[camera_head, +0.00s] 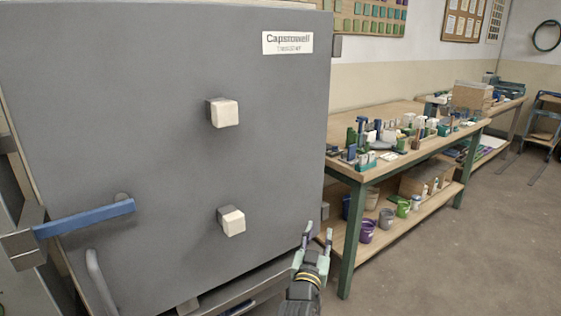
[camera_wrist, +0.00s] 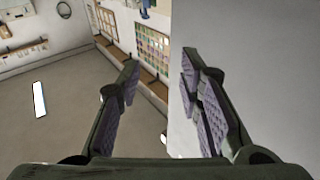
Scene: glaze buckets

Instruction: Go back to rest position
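My gripper (camera_head: 318,238) is at the lower middle of the head view, in front of the right edge of a large grey cabinet (camera_head: 150,130). Its fingers point up and are spread apart with nothing between them. In the wrist view my gripper (camera_wrist: 163,95) also shows open and empty, with purple-grey pads on both fingers. A plain grey surface (camera_wrist: 265,60) fills the right of that view, close behind the right finger.
A wooden workbench (camera_head: 390,112) with many small items stands right of the cabinet. Its lower shelf holds buckets, among them a purple bucket (camera_head: 367,230) and a green bucket (camera_head: 403,208). A blue handle (camera_head: 85,218) juts from the cabinet. The floor (camera_head: 460,250) at right is clear.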

